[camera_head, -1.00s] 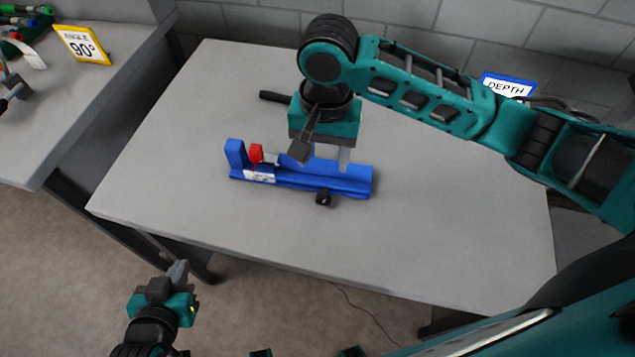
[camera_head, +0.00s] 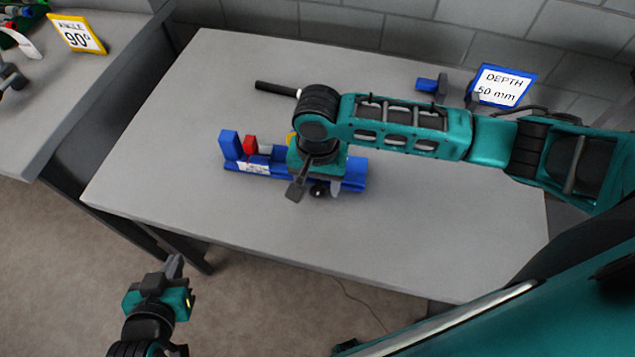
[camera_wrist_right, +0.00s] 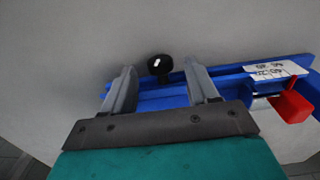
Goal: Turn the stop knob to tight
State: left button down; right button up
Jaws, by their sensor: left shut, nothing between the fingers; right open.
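The blue stop fixture (camera_head: 354,174) lies on the grey table, partly hidden by my right arm. It has a red block (camera_head: 250,145) near its left end and a white label (camera_head: 255,167). The black stop knob (camera_head: 318,190) sticks out on its near side; in the right wrist view the knob (camera_wrist_right: 159,65) bears a short white mark. My right gripper (camera_head: 323,179) is open over the fixture; in the wrist view its fingers stand on either side of the knob, with gaps. I cannot tell its height exactly. My left gripper (camera_head: 174,266) is shut and empty, off the table's near edge.
A blue-framed "DEPTH 50 mm" sign (camera_head: 502,86) stands at the back right, beside a small blue and black item (camera_head: 431,86). A black rod (camera_head: 275,89) lies behind the fixture. A yellow "90°" sign (camera_head: 76,34) is on the left bench. The table's front is clear.

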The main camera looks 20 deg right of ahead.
jog(key=shift+f, duration=0.85)
jog(key=shift+c, duration=0.2)
jog(key=c, duration=1)
jog(key=shift+s+d+t+y, duration=0.2)
jog(key=shift+t+y, duration=0.2)
jog(key=shift+y, duration=0.4)
jog(key=shift+t+y, duration=0.3)
jog(key=shift+y, duration=0.1)
jog(key=shift+w, duration=0.1)
jog(key=o, duration=1)
jog(key=shift+o, duration=0.2)
jog(key=v, duration=1.3)
